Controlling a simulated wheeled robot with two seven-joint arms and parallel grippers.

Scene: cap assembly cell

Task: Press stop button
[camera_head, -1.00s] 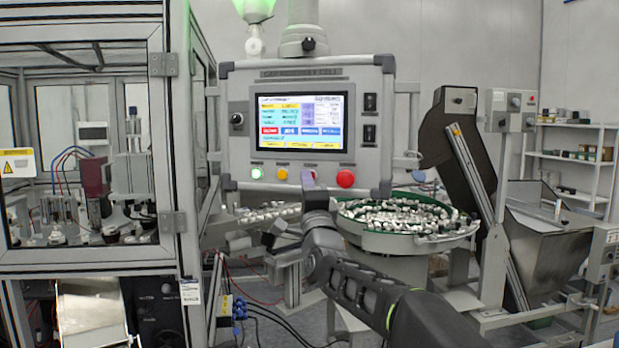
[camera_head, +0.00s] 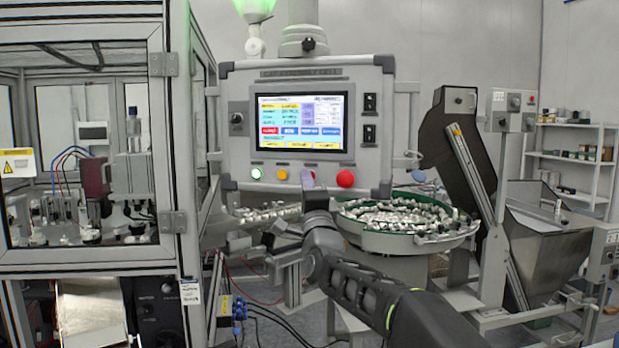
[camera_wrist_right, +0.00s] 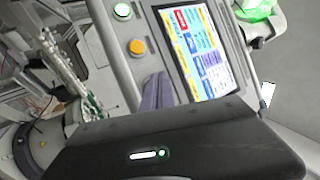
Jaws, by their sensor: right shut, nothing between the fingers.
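The control panel (camera_head: 240,160) carries a row of buttons below its screen. They are a lit green button (camera_head: 256,173), an orange button (camera_head: 281,174) and a large red button (camera_head: 346,178) at the right. My right gripper (camera_head: 308,180) is shut and empty, its fingertips at the panel face between the orange and red buttons. They cover whatever lies behind them; I cannot tell whether they touch it. The right wrist view shows the closed fingers (camera_wrist_right: 158,92) beside the orange button (camera_wrist_right: 137,46), with the green button (camera_wrist_right: 122,10) beyond. My left gripper is not in view.
The lit screen (camera_head: 300,122) is just above the buttons. A green-rimmed bowl feeder (camera_head: 400,240) full of small parts stands behind my right arm. A framed machine enclosure (camera_head: 175,120) stands at the left, and a grey hopper (camera_head: 545,245) at the right.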

